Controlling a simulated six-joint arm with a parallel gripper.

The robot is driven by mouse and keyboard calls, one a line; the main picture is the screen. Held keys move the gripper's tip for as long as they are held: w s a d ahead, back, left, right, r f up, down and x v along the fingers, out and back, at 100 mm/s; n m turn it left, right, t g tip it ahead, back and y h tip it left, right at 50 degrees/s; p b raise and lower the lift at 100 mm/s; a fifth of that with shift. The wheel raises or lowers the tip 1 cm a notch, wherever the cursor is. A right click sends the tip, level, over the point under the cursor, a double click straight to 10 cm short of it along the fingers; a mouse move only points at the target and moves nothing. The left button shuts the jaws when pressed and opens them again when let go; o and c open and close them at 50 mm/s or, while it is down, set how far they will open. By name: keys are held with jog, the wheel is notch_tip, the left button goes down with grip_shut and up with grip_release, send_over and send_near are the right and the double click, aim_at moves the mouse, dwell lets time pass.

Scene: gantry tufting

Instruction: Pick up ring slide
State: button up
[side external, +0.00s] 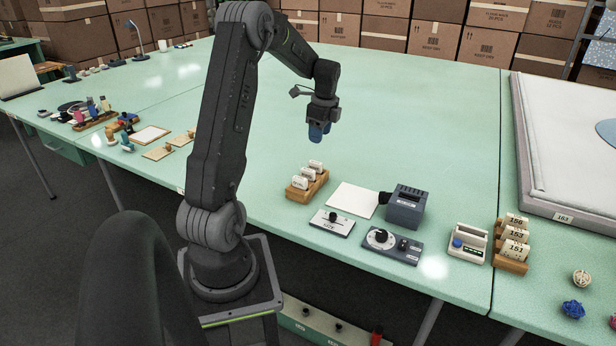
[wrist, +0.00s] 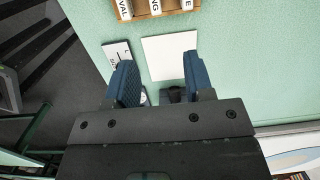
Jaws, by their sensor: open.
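A wooden rack (side external: 298,196) on the green table holds three upright white slides. The middle one, the ring slide (side external: 309,174), stands between the other two. In the wrist view the rack (wrist: 170,13) is at the top edge, and the ring slide (wrist: 155,5) shows only the letters NG, cut off by the frame. My gripper (side external: 319,133) hangs above the table, higher than the rack and apart from it. Its blue fingers (wrist: 160,82) are spread and empty in the wrist view.
A white card (side external: 353,199), a small knob plate (side external: 332,222), a dark grey box (side external: 405,207) and a dial panel (side external: 392,246) sit right of the rack. Further right are a meter (side external: 468,243) and a numbered card rack (side external: 512,265). The table behind the rack is clear.

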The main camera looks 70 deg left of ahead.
jog(key=s+a+f, duration=0.1)
jog(key=a+f, duration=0.1)
send_over(308, 170)
jog(key=w, duration=0.1)
notch_tip(308, 170, down, 7)
jog(key=shift+w+d+r, duration=0.1)
jog(key=shift+s+f, duration=0.2)
jog(key=shift+f, duration=0.8)
jog(key=shift+s+f, duration=0.2)
jog(key=shift+f, duration=0.85)
jog(key=shift+s+f, duration=0.2)
jog(key=shift+f, duration=0.8)
grip_shut()
